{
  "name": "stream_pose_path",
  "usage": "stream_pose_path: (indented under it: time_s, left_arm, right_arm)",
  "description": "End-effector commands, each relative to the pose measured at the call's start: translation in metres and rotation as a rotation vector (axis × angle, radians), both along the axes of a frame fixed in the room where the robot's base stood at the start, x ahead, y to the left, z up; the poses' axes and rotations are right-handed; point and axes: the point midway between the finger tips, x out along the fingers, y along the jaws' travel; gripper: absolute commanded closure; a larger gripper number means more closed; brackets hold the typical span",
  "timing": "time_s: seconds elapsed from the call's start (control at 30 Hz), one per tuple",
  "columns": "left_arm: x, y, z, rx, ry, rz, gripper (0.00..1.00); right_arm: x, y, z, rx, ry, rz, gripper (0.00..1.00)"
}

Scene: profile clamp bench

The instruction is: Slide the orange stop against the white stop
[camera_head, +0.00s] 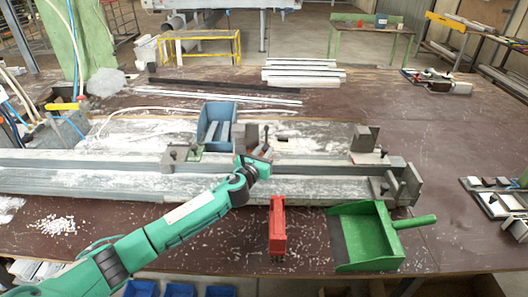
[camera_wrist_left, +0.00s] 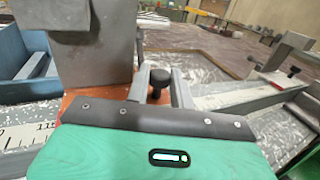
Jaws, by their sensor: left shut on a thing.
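The orange stop (camera_head: 240,144) stands on the bench rail near the middle, partly hidden by my left gripper (camera_head: 263,155). In the left wrist view its orange base (camera_wrist_left: 74,102) shows beneath a grey upright block. My left gripper (camera_wrist_left: 160,82) is shut on the orange stop, with a black knob showing by the fingers. The white stop (camera_head: 369,157), with a pale base and a grey block, stands farther right on the rail. It also shows at the right of the left wrist view (camera_wrist_left: 270,80). A clear gap separates the two stops. My right gripper is not in view.
A green-based stop (camera_head: 186,157) and a blue bin (camera_head: 216,113) stand left of the orange stop. A grey end clamp (camera_head: 397,184) sits front right. A red tool (camera_head: 277,228) and a green dustpan (camera_head: 366,238) lie in front. White chips litter the bench.

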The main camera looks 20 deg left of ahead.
Motion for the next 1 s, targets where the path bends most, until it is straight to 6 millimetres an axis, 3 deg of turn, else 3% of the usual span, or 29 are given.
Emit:
stream_pose_path:
  time_s: [0.33,0.63,0.67,1.0]
  left_arm:
    - [0.012,-0.043,0.001,-0.003,0.000,-0.003,1.00]
    - [0.012,-0.044,0.000,0.000,0.000,-0.002,1.00]
    - [0.012,-0.044,0.000,0.000,0.000,-0.001,0.71]
    - [0.011,-0.043,0.000,0.000,0.000,-0.001,0.68]
  right_arm:
    - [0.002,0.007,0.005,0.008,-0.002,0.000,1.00]
    - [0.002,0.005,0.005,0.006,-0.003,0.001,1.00]
    - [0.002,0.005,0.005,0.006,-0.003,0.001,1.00]
    - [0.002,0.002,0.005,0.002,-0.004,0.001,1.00]
